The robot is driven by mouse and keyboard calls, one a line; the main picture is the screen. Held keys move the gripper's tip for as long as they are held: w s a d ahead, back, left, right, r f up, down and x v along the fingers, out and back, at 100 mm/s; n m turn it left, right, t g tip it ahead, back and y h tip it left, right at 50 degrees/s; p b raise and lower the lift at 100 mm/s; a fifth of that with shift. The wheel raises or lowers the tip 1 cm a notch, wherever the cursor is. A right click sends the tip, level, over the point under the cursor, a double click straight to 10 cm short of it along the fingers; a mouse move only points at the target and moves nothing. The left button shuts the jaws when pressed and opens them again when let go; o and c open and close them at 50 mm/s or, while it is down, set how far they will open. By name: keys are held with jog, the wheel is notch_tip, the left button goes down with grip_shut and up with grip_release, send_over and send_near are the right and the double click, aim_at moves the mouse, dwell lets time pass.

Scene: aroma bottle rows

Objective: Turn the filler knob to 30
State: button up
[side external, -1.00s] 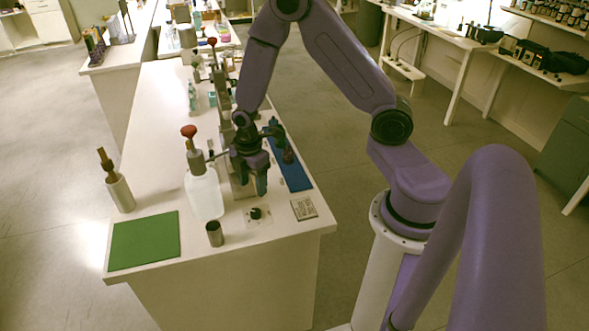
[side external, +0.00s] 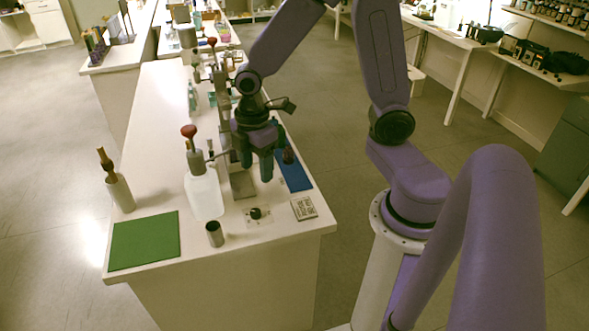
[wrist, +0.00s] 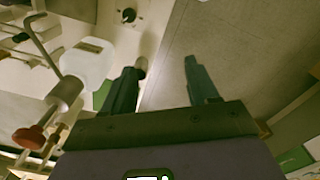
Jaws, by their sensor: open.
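The filler knob (side external: 255,213) is a small black knob on a pale plate near the front edge of the white bench. It also shows at the top of the wrist view (wrist: 128,15), where its setting is too small to read. My gripper (side external: 263,164) is above the bench, behind the knob in the side view and apart from it. In the wrist view its two fingers (wrist: 162,78) are spread with nothing between them. A white bottle with a red-topped pump (side external: 203,190) stands left of the knob.
A metal cup (side external: 214,234) stands just left of the knob, and a small label plate (side external: 304,208) lies to its right.

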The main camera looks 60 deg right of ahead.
jog(key=s+a+r, duration=0.1)
jog(key=s+r, duration=0.1)
jog(key=s, duration=0.3)
jog(key=s+a+r+m, duration=0.1)
jog(key=s+a+r, duration=0.1)
jog(key=s, duration=0.4)
jog(key=shift+a+r, duration=0.15)
jog(key=shift+r, duration=0.3)
jog(key=s+d+r+m, duration=0.1)
jog(key=s, duration=0.5)
jog(key=shift+s+r, duration=0.25)
jog(key=shift+r, duration=0.1)
